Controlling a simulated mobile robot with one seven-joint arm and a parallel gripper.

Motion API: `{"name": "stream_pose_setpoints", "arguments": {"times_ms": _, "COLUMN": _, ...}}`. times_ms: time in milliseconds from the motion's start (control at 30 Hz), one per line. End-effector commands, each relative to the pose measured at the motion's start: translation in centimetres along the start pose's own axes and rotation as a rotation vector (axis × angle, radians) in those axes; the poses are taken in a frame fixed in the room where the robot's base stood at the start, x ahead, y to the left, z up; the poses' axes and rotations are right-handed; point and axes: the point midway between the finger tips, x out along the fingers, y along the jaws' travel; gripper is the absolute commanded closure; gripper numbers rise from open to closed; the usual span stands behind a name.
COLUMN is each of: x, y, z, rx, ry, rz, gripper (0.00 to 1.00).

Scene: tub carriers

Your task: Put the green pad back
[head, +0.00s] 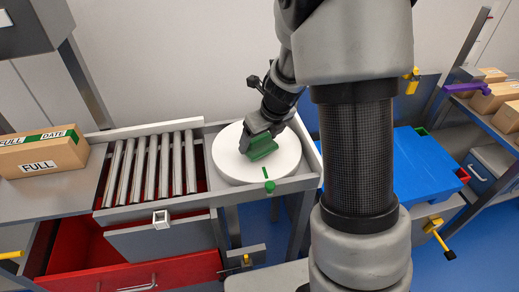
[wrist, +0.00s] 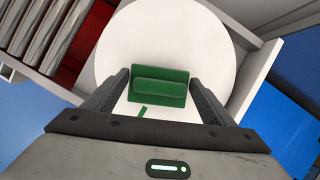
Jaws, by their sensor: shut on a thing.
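The green pad (head: 263,149) is a flat dark green block with a raised bar along it, over the round white disc (head: 228,168). In the wrist view, the pad (wrist: 160,98) lies between my two fingers.
Left of the disc is a bed of metal rollers (head: 150,168), then a carton marked FULL (head: 40,153). An open red drawer (head: 75,250) is below. A blue surface (head: 425,165) lies to the right, beyond my arm. Cartons stand on a rack (head: 490,130) at far right.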

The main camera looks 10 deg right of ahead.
Motion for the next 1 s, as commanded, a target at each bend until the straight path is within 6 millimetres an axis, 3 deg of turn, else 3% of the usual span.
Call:
{"name": "stream_pose_setpoints", "arguments": {"times_ms": 33, "x": 1.5, "y": -0.1, "z": -0.7, "rx": 0.002, "ry": 0.003, "rz": 0.000, "gripper": 0.40}}
{"name": "stream_pose_setpoints", "arguments": {"times_ms": 100, "x": 2.3, "y": 0.0, "z": -1.0, "rx": 0.001, "ry": 0.002, "rz": 0.001, "gripper": 0.40}}
{"name": "stream_pose_setpoints", "arguments": {"times_ms": 333, "x": 2.4, "y": 0.0, "z": -1.0, "rx": 0.000, "ry": 0.001, "rz": 0.000, "gripper": 0.43}}
{"name": "stream_pose_setpoints", "arguments": {"times_ms": 367, "x": 2.4, "y": 0.0, "z": -1.1, "rx": 0.000, "ry": 0.002, "rz": 0.000, "gripper": 0.21}}
{"name": "stream_pose_setpoints", "arguments": {"times_ms": 467, "x": 2.4, "y": 0.0, "z": -1.1, "rx": 0.000, "ry": 0.002, "rz": 0.000, "gripper": 0.04}}
{"name": "stream_pose_setpoints", "arguments": {"times_ms": 767, "x": 2.2, "y": 0.0, "z": -1.0, "rx": 0.000, "ry": 0.001, "rz": 0.000, "gripper": 0.04}}
{"name": "stream_pose_setpoints", "arguments": {"times_ms": 867, "x": 1.4, "y": 0.0, "z": -0.9, "rx": -0.001, "ry": 0.000, "rz": 0.000, "gripper": 0.04}}
{"name": "stream_pose_setpoints", "arguments": {"times_ms": 1000, "x": -1.1, "y": 0.0, "z": -0.7, "rx": -0.001, "ry": -0.001, "rz": 0.000, "gripper": 0.04}}
